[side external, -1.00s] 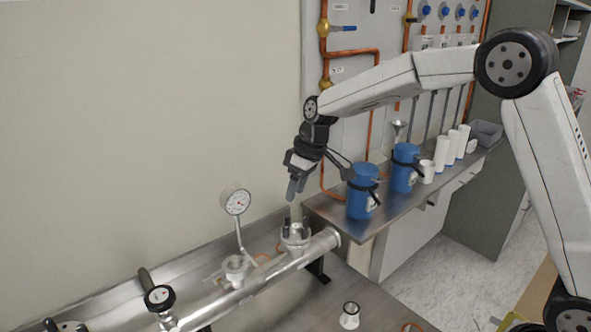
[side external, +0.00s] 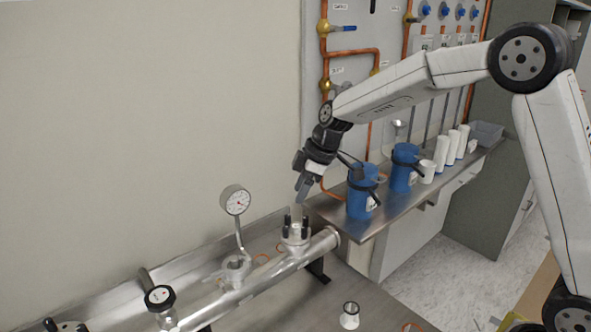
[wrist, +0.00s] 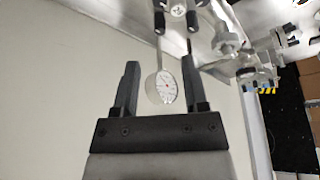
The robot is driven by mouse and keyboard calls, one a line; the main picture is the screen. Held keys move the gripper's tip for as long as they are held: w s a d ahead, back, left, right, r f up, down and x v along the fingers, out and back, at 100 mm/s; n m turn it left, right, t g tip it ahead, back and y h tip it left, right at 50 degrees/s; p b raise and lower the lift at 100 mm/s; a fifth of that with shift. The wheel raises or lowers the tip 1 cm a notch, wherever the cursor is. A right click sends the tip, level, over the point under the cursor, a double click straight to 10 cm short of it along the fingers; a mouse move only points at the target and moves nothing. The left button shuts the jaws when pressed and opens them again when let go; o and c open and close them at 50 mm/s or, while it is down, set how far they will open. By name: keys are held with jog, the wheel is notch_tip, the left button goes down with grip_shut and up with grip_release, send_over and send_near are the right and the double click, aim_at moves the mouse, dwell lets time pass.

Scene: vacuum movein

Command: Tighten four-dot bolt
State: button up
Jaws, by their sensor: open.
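The flange fitting (side external: 295,236) stands on the metal pipe, with dark upright bolts (side external: 304,227) around its top. It also shows at the top of the wrist view (wrist: 178,8), with black bolt ends (wrist: 160,21) on it. I cannot make out dot marks on any bolt. My gripper (side external: 300,198) hangs above the flange, tilted down and apart from it. In the wrist view my gripper (wrist: 160,66) is open, its two black fingers spread with nothing held between them.
A round dial gauge (side external: 236,201) stands left of the flange and shows beyond my fingers in the wrist view (wrist: 162,87). Blue containers (side external: 363,190) and white cylinders (side external: 442,155) stand on the metal shelf (side external: 345,222) to the right. A small fitting (side external: 349,316) sits on the bench.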

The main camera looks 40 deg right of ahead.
aim_at(288, 215)
jog(key=shift+x, duration=3.65)
grip_shut()
